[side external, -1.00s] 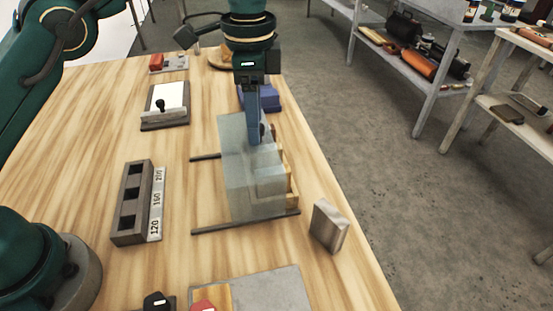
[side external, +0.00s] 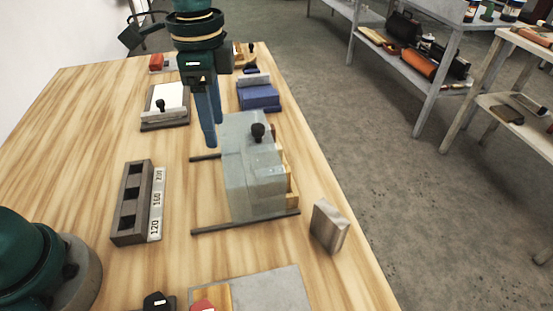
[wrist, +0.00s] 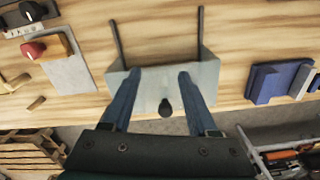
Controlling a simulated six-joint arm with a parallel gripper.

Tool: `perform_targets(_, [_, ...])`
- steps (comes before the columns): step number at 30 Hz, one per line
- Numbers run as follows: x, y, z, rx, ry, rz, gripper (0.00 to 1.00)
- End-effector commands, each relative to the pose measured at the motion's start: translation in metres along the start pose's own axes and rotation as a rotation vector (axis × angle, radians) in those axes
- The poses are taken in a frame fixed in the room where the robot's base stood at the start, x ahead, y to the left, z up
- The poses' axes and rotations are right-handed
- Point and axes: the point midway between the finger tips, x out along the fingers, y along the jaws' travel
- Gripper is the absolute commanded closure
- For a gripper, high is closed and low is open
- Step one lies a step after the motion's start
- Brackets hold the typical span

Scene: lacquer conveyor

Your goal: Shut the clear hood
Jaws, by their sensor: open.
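The clear hood (side external: 243,180) is a pale see-through box near the table's right edge, set over two dark rails (side external: 215,228) that run out to its left. A black knob (side external: 257,131) stands on the hood and also shows in the wrist view (wrist: 165,107). A wooden part (side external: 291,182) shows at the hood's right side. My gripper (side external: 211,141) is above the table, just left of the hood's far end. In the wrist view my gripper (wrist: 159,74) has its two fingers spread, with the hood (wrist: 206,72) beneath them and nothing between the tips.
A dark slotted block (side external: 131,203) with a number plate stands to the left. A grey-brown block (side external: 328,225) stands upright near the hood. A blue box (side external: 258,96) and a white-topped board (side external: 166,104) lie farther back. Bare wood separates the slotted block from the rails.

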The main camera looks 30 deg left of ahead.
Motion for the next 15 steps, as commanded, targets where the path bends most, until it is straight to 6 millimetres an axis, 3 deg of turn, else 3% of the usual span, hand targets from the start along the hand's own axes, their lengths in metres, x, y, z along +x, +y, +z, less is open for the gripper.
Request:
perform_targets(11, [-0.044,-0.001,-0.001,0.0,0.003,-0.004,0.41])
perform_targets(15, [-0.067,-0.001,0.008,-0.022,0.045,-0.05,0.41])
